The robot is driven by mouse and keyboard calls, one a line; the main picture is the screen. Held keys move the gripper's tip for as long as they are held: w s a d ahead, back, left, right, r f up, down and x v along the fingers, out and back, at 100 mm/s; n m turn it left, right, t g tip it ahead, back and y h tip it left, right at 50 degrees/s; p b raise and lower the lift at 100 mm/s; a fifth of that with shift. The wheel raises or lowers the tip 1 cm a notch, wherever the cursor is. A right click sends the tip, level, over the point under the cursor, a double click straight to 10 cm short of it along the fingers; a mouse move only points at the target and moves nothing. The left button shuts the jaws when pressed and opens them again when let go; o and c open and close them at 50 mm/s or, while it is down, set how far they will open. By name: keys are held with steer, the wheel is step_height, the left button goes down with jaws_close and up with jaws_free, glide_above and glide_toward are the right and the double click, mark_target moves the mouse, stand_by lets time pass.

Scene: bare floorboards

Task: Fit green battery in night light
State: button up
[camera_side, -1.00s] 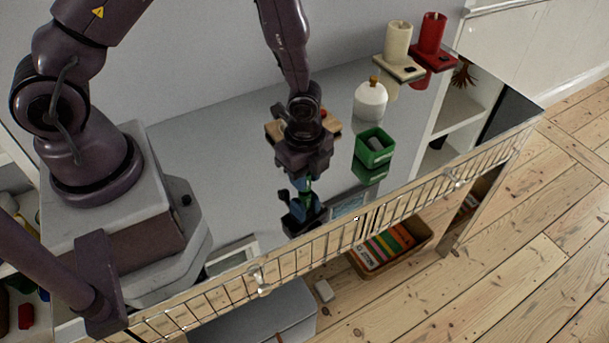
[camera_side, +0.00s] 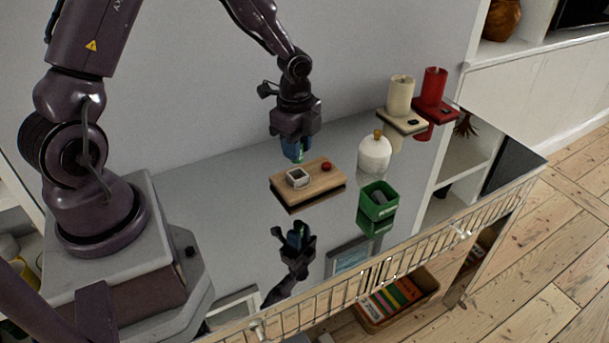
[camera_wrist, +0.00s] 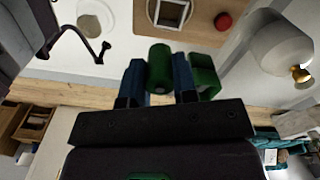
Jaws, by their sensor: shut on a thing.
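My gripper (camera_side: 296,153) is shut on the green battery (camera_side: 300,155), which hangs below the blue fingers above the back of a wooden base. In the wrist view the green battery (camera_wrist: 159,68) sits between the two fingers of my gripper (camera_wrist: 159,80). The wooden base (camera_side: 318,188) has a white-framed square opening (camera_side: 298,178) and a red button (camera_side: 326,166); it may be the night light. The battery is apart from the base. In the wrist view the opening (camera_wrist: 170,12) and red button (camera_wrist: 223,21) show at the top.
A white jar-like object with a golden knob (camera_side: 374,154) stands right of the base. A green bin (camera_side: 379,205) holding a grey item is in front of it. Cream (camera_side: 401,92) and red (camera_side: 433,90) candle-like lamps stand behind. The top is reflective, with a wire rail (camera_side: 420,240) along the front.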

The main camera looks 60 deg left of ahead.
steer(key=shift+w+a+r+m, duration=0.15)
steer(key=shift+w+a+m, duration=0.1)
steer(key=shift+a+m, duration=0.2)
steer(key=shift+w+a+r+m, duration=0.1)
steer(key=shift+w+a+m, duration=0.2)
steer(key=shift+a, duration=0.2)
steer(key=shift+f, duration=2.5)
steer(key=shift+f, duration=1.3)
steer(key=o, duration=1)
